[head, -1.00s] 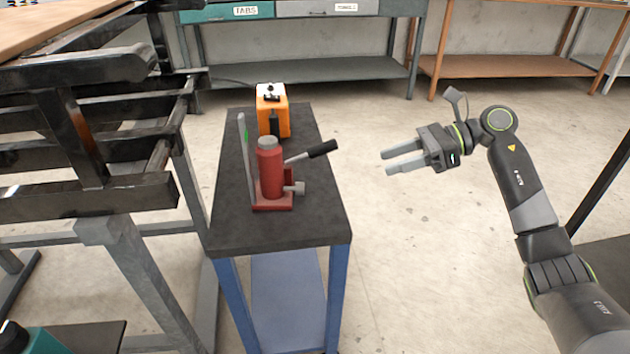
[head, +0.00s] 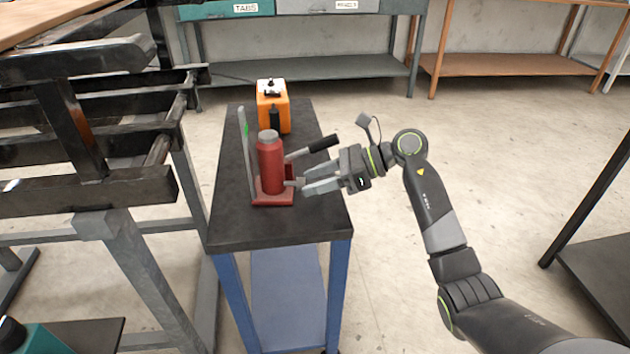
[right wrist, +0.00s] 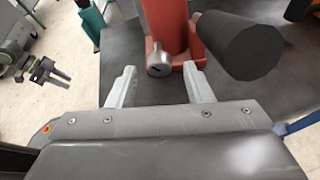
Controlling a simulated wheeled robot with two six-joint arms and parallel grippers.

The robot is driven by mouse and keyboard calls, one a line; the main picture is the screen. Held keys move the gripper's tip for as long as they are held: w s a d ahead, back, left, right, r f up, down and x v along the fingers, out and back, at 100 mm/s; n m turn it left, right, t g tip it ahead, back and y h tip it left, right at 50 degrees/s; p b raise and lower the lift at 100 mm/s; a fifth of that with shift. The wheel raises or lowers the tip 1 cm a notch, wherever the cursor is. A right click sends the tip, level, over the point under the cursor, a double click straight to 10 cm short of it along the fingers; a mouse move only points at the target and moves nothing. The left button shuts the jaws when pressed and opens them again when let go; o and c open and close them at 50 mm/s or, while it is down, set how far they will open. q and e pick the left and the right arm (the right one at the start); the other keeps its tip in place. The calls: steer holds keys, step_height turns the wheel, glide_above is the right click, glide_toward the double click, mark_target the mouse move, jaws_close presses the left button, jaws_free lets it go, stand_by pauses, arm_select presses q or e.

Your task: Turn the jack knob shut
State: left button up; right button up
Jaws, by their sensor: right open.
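The red jack (head: 270,165) stands upright on the dark top of a small blue-legged stand. Its small grey knob (head: 299,183) sticks out to the right near the base. The knob shows in the right wrist view (right wrist: 158,63), with a slot in its end. My right gripper (head: 304,183) is open, its fingertips at the knob. In the right wrist view the two fingers (right wrist: 159,72) are apart, one on each side of the knob, with gaps showing. My left gripper (right wrist: 48,73) appears small at the left of the right wrist view; its jaw state is unclear.
The jack's black-gripped handle (head: 322,143) slants up right, just above my right gripper; it looms close in the right wrist view (right wrist: 240,45). An orange box (head: 272,105) stands behind the jack. A dark metal frame (head: 85,190) is at the left.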

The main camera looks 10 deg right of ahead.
steer(key=shift+a+f, duration=0.1)
steer(key=shift+a, duration=0.1)
arm_select(q)
steer(key=shift+r, duration=0.15)
arm_select(e)
steer(key=c, duration=1)
arm_select(q)
steer(key=shift+s, duration=0.1)
